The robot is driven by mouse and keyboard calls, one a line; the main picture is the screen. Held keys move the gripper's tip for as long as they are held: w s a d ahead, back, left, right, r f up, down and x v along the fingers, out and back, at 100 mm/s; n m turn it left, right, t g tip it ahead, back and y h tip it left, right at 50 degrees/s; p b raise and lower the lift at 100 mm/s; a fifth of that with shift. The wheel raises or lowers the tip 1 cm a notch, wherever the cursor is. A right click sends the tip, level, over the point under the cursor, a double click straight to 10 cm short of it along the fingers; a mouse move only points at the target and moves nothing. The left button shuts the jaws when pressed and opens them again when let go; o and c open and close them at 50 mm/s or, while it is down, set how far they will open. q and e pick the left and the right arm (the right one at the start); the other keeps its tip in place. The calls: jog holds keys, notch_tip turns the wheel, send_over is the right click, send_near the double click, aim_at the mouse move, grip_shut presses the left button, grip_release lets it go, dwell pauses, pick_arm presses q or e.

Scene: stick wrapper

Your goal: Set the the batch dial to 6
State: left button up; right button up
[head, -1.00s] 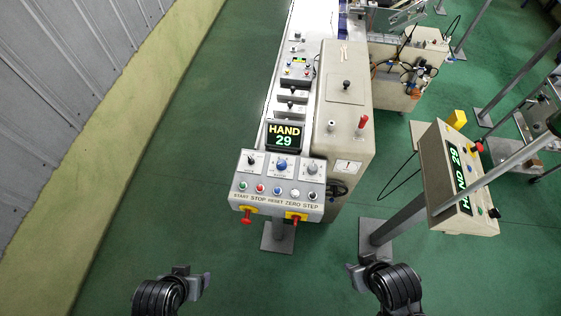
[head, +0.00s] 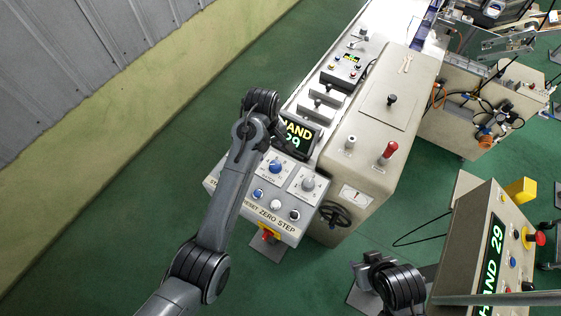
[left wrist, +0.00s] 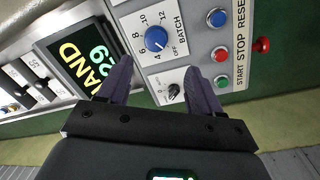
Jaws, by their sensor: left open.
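The batch dial is a blue knob (left wrist: 156,39) on a grey panel, ringed by OFF, 4, 6, 8, 10 and 12. It also shows in the head view as a blue knob (head: 275,166); I cannot tell which number it points at. My left gripper (left wrist: 160,72) is open, its two dark fingers reaching toward the panel just short of the dial, with nothing between them. In the head view my left arm hides part of the panel. My right gripper (head: 368,268) is at the lower middle, away from the panel; its jaws are unclear.
A display (left wrist: 78,58) reading HAND 29 is beside the dial. A smaller black selector (left wrist: 174,90) sits close under it, and START, STOP and RESET buttons (left wrist: 220,54) lie to the right. A red knob (head: 389,150) stands on the machine top. A second control box (head: 490,240) is at right.

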aim_at(275, 164)
pick_arm(q)
jog(key=f, duration=0.6)
jog(key=d+f, duration=0.1)
jog(key=f, duration=0.2)
jog(key=shift+w, duration=0.4)
jog(key=shift+d+f, duration=0.1)
jog(key=shift+f, duration=0.5)
jog(key=c, duration=1.1)
jog(key=shift+o, duration=0.2)
jog(key=shift+r+p, duration=0.1)
jog(key=shift+p, duration=0.25)
